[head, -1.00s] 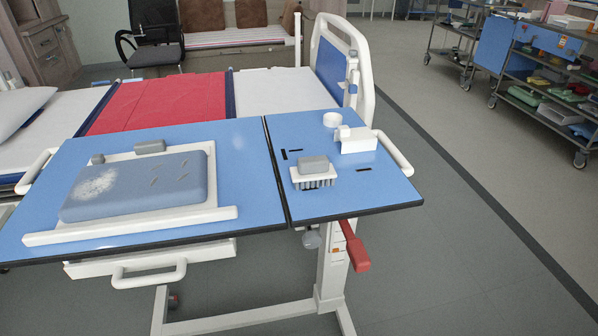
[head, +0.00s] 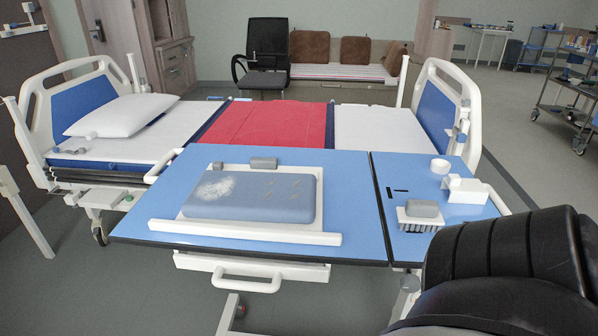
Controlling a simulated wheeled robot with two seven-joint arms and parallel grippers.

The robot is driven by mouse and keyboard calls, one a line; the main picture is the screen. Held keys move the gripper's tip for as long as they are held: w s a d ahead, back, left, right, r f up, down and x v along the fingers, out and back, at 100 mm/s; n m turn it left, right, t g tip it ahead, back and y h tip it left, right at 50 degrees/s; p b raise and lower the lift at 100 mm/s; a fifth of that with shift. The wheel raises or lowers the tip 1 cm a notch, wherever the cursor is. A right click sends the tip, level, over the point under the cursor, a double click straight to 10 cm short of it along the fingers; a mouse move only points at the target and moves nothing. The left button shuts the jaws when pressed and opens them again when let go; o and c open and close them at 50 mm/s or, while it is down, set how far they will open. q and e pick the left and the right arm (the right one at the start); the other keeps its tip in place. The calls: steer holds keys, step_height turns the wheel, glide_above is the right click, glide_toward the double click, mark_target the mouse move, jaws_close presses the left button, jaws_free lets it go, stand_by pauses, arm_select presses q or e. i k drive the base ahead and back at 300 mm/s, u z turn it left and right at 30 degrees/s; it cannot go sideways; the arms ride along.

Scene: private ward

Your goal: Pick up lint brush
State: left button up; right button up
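A brush-like object (head: 422,209) with a rounded grey top stands on the right panel of the blue overbed table (head: 355,215). A pale base and a row of dark bristles or slots show below its top; it looks like the lint brush. A blue-grey pad (head: 250,198) with a white fuzzy patch and several short thread-like marks lies in a white frame (head: 240,233) on the left panel. Neither gripper is in view. A large black part, probably my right arm, fills the lower right corner, apart from the brush in the picture.
A small grey block (head: 264,163) sits at the pad frame's back edge. A white roll (head: 440,166) and a white box-like dispenser (head: 466,189) stand behind the brush. The bed (head: 375,128) lies behind the table.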

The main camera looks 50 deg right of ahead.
mark_target(417, 214)
steer(key=u, duration=0.65)
steer(key=k, duration=0.8)
steer(key=z, duration=1.55)
